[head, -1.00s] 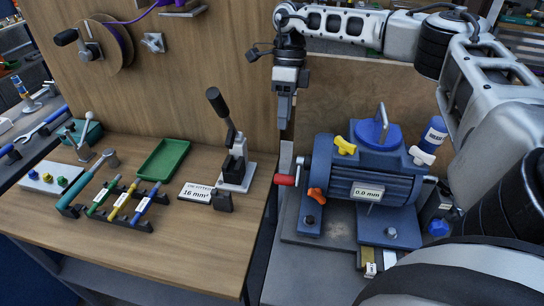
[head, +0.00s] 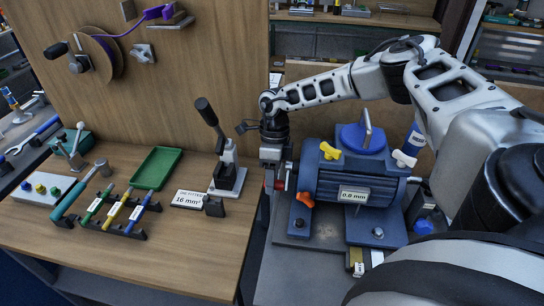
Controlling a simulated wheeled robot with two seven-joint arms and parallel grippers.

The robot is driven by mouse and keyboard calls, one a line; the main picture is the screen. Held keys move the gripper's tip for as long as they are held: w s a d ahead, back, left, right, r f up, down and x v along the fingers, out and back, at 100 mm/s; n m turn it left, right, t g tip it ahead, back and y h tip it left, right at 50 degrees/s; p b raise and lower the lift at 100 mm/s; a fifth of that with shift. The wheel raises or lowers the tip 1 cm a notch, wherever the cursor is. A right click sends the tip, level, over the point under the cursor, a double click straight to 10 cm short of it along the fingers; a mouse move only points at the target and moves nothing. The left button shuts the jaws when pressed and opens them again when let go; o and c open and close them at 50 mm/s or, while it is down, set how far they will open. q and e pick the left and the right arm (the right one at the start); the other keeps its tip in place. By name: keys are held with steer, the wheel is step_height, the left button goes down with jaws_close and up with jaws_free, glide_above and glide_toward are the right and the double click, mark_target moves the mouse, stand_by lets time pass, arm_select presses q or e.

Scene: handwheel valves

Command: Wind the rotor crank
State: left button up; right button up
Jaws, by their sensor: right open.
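The blue motor-like machine (head: 335,187) stands on a grey plate at the right of the bench. Its rotor crank has a red handle (head: 280,184) at the machine's left end, now mostly hidden by my right gripper. My right gripper (head: 279,180) points down at the crank, its open fingers on either side of the red handle. I cannot tell whether they touch it. My left gripper is out of view.
An orange knob (head: 305,199) and a yellow knob (head: 329,151) sit on the machine close to my right gripper. A black-handled lever press (head: 226,165) stands to the left. A wooden back panel rises behind.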

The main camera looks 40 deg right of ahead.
jaws_close()
steer(key=c, duration=1)
jaws_free()
steer(key=c, duration=1)
jaws_free()
steer(key=c, duration=1)
jaws_free()
steer(key=h, duration=0.1)
steer(key=t+h, duration=0.1)
steer(key=t, duration=0.1)
steer(key=shift+w+d+f+h, duration=0.1)
steer(key=shift+d+f+h, duration=0.2)
steer(key=shift+f+h, duration=0.1)
steer(key=c, duration=1)
jaws_free()
steer(key=shift+w+d+f+t+h, duration=0.1)
steer(key=shift+w+d+t+h, duration=0.2)
steer(key=shift+t+h, duration=0.5)
steer(key=c, duration=1)
jaws_free()
jaws_free()
